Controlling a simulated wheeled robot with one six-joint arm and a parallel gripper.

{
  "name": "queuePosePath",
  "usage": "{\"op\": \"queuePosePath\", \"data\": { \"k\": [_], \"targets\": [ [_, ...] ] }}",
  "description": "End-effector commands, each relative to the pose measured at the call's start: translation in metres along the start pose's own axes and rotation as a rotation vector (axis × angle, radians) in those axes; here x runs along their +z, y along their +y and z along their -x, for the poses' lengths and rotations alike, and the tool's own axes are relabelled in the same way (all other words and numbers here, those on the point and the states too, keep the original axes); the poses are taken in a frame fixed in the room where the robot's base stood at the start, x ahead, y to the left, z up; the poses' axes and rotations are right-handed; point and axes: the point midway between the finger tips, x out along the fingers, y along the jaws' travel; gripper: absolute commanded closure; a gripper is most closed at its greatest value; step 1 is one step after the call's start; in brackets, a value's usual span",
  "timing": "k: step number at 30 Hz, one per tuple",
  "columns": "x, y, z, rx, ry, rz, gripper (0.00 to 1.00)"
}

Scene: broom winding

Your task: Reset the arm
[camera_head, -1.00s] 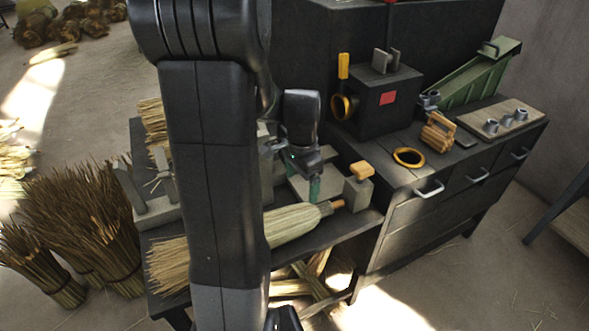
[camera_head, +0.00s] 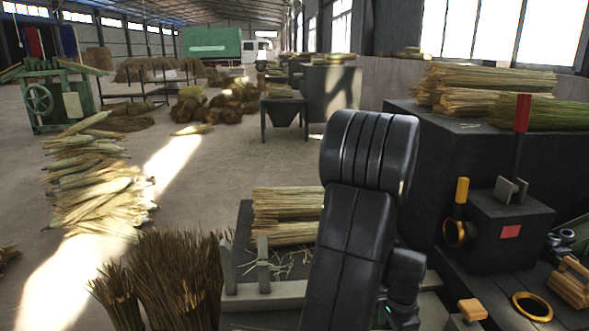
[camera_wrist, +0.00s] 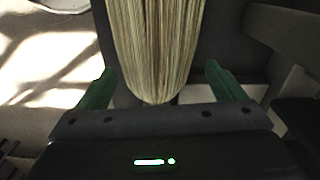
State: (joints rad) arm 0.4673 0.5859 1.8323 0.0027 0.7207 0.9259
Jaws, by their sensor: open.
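My arm (camera_head: 350,235) stands upright in the middle of the head view, bent at the top joint, and hides part of the workbench. My gripper (camera_wrist: 160,80) shows in the wrist view with its two green fingers spread wide apart. A pale straw broom head (camera_wrist: 155,40) appears between the fingers in that view, with its rounded end near the gripper body. Neither finger appears to touch it. The broom is out of sight in the head view, where the gripper is mostly hidden behind the arm and cut off below.
The workbench (camera_head: 240,255) carries straw bundles (camera_head: 285,215). A black box (camera_head: 500,235) and a yellow ring (camera_head: 532,307) are at the right. Brown bristle bundles (camera_head: 165,280) stand at lower left. Stacked straw (camera_head: 95,195) lies on the floor; open floor stretches behind.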

Motion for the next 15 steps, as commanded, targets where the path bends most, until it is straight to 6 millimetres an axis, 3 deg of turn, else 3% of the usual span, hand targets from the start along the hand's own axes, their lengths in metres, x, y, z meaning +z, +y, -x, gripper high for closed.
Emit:
{"op": "queuePosePath", "data": {
  "k": [8, 9, 15],
  "targets": [
    [0.010, 0.003, -0.050, 0.002, -0.002, 0.000, 0.11],
    [0.009, 0.003, -0.036, -0.001, 0.001, 0.000, 0.11],
    [0.009, 0.003, -0.025, -0.001, 0.000, 0.000, 0.11]
  ]
}}
